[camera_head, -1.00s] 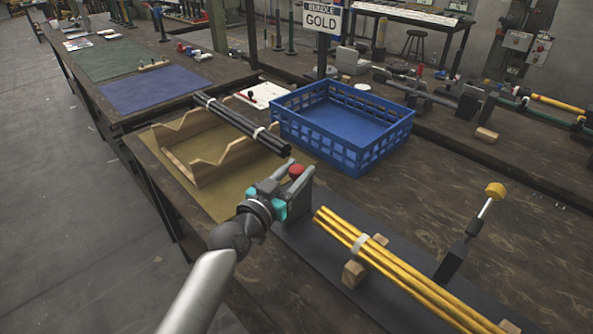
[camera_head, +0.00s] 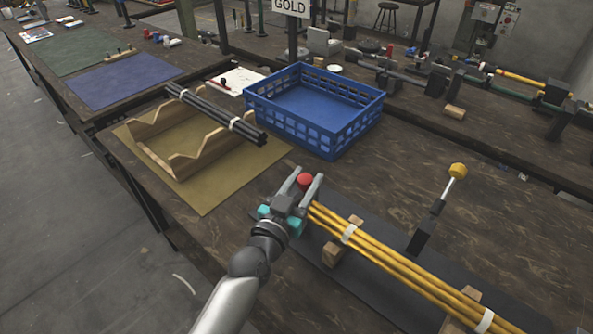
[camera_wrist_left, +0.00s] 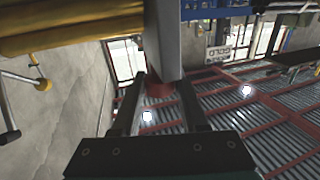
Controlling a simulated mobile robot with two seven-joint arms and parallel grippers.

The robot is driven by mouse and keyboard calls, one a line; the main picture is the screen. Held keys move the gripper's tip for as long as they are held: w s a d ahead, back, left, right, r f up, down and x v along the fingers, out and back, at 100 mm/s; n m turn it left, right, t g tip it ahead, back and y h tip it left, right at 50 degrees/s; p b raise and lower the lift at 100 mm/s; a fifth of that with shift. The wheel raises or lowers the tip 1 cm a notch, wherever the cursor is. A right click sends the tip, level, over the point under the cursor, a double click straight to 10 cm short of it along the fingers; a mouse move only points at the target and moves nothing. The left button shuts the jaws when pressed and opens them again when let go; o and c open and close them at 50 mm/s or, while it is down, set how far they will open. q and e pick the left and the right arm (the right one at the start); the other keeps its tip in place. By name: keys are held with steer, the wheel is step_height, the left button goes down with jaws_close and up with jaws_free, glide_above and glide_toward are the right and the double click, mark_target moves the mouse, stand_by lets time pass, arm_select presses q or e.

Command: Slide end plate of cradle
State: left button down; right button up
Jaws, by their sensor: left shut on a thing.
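The cradle is a dark base (camera_head: 318,262) with wooden supports (camera_head: 333,253) that carry a bundle of yellow rods (camera_head: 395,272) with white bands. My left gripper (camera_head: 305,182) is at the left end of the rods. It is shut on the red knob (camera_head: 305,180) of the end plate. In the left wrist view the red knob (camera_wrist_left: 158,89) sits between the two fingers, under the pale grey end plate (camera_wrist_left: 164,40). The plate is mostly hidden in the head view. The rod ends are close to it; whether they touch is hidden. My right gripper is out of view.
A lever with a yellow knob (camera_head: 457,170) stands behind the rods. A blue crate (camera_head: 335,140) is at the back, beside a wooden notched rack (camera_head: 185,168) holding black rods (camera_head: 215,115).

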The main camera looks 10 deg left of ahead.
arm_select(q)
steer(key=shift+d+f, duration=0.1)
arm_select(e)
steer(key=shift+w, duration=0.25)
arm_select(q)
steer(key=c, duration=0.8)
jaws_free()
steer(key=o, duration=0.4)
steer(key=shift+c, duration=0.2)
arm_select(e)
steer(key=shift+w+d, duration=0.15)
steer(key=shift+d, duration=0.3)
arm_select(q)
steer(key=shift+s, duration=0.1)
steer(key=p+v, duration=0.1)
steer(key=v, duration=1.4)
steer(key=shift+p, duration=0.4)
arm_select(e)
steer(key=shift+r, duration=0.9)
